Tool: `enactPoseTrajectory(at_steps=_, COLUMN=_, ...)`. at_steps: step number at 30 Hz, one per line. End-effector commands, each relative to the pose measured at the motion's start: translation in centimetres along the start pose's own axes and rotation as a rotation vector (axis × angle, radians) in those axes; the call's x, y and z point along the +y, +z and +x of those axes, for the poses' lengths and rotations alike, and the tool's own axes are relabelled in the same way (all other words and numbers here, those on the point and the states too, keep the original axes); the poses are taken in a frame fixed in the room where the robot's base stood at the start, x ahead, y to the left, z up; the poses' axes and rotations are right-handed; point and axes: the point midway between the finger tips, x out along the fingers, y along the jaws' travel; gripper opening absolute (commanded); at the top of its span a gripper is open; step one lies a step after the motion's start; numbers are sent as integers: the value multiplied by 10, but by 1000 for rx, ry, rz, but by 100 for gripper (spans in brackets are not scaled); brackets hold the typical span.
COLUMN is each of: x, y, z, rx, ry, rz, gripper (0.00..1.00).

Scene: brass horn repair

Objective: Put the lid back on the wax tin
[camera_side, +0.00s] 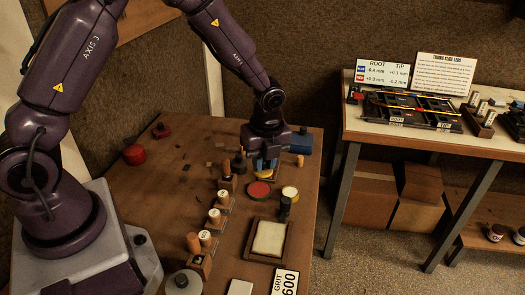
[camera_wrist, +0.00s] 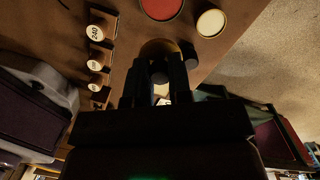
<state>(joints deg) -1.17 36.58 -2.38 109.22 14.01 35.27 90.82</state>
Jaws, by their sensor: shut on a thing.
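My gripper (camera_side: 264,163) is shut on a yellow, brass-coloured round piece (camera_side: 267,173), which looks like the lid. In the wrist view the piece (camera_wrist: 158,46) shows beyond my fingers (camera_wrist: 160,75), with a dark knob between them; the fingers hide much of it. In the side view it is above or just behind two open-looking round tins. One has a red face (camera_side: 258,189); the smaller one has a cream face and a yellowish rim (camera_side: 290,192). I cannot tell for sure which is the wax tin. Neither is covered.
A dark cylinder (camera_side: 285,208) stands beside the cream tin, near a framed pale block (camera_side: 269,238). Wooden-handled pieces on blocks (camera_side: 214,217) run along the left. A blue box (camera_side: 301,143) is behind my gripper. A red pot (camera_side: 134,154) is at the far left.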

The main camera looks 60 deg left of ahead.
Motion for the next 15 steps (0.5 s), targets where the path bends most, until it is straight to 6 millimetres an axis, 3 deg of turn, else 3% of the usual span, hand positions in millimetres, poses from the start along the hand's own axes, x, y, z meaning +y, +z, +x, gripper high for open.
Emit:
enactPoseTrajectory(at_steps=3, x=-31, y=-9, z=16, rx=0, ry=0, rz=8, gripper=0)
enactPoseTrajectory(at_steps=7, x=-56, y=-12, z=22, rx=-4, ry=-11, rz=-5, gripper=0)
enactPoseTrajectory(at_steps=11, x=-71, y=-10, z=20, rx=-8, ry=-27, rz=-25, gripper=0)
enactPoseTrajectory(at_steps=15, x=-72, y=-10, z=24, rx=-8, ry=-23, rz=-37, gripper=0)
